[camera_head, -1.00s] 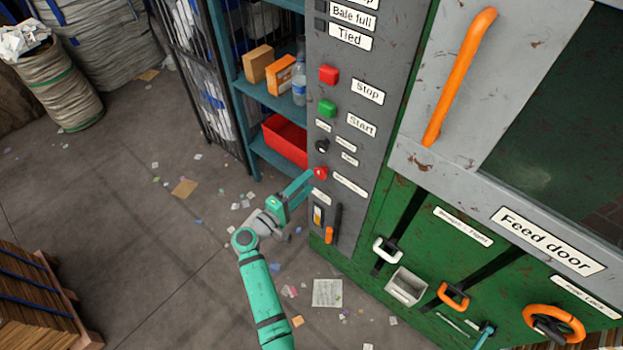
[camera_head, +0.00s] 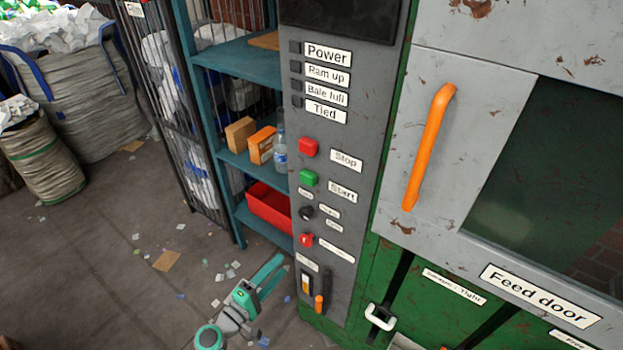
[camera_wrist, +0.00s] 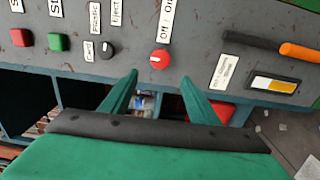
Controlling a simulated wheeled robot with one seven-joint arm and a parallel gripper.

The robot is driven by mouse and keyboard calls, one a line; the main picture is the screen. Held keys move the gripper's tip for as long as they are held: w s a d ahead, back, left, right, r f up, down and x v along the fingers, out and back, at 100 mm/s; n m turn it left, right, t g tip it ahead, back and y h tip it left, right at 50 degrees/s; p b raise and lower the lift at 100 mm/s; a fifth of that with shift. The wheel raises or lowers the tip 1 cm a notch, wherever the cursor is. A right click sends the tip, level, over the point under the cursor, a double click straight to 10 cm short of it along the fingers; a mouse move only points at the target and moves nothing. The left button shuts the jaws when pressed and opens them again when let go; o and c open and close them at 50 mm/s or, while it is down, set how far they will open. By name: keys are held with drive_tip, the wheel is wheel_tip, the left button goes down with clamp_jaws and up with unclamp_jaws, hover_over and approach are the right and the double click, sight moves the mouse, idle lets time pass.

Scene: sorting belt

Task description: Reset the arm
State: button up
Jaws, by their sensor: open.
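My gripper (camera_head: 268,271) is teal and sits in the lower middle of the head view, to the left of the grey control panel (camera_head: 268,12)'s lower part. In the wrist view its two fingers (camera_wrist: 160,92) stand apart with nothing between them. They point toward the panel, with the red rotary knob (camera_wrist: 159,60) just beyond the gap. The same red knob shows in the head view (camera_head: 306,240). The fingers appear apart from the panel. Most of my arm is below the head view's edge.
The panel carries a red stop button (camera_head: 308,147), a green start button (camera_head: 308,178) and an orange-tipped lever (camera_head: 319,303). A feed door with an orange handle (camera_head: 428,147) is at right. A blue shelf (camera_head: 236,158) holds boxes and a red bin (camera_head: 268,206).

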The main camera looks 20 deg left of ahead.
drive_tip(key=s+d+f+m+g+y, duration=0.2)
drive_tip(key=s+d+f+g+y, duration=0.1)
drive_tip(key=s+d+f, duration=0.5)
drive_tip(key=s+d+f+m+g+y, duration=0.25)
drive_tip(key=s+d+f, duration=0.4)
drive_tip(key=s, duration=0.35)
drive_tip(key=s+d+r+m+t, duration=0.2)
drive_tip(key=s+d+r+m, duration=0.3)
drive_tip(key=s+r, duration=0.3)
drive_tip(key=s+d+r+m+t, duration=0.2)
drive_tip(key=s+d+r+m, duration=0.2)
drive_tip(key=s+r, duration=0.4)
wheel_tip(320, 180, up, 5)
drive_tip(key=shift+s+d+r+m+y, duration=0.2)
drive_tip(key=shift+d+m+y, duration=0.15)
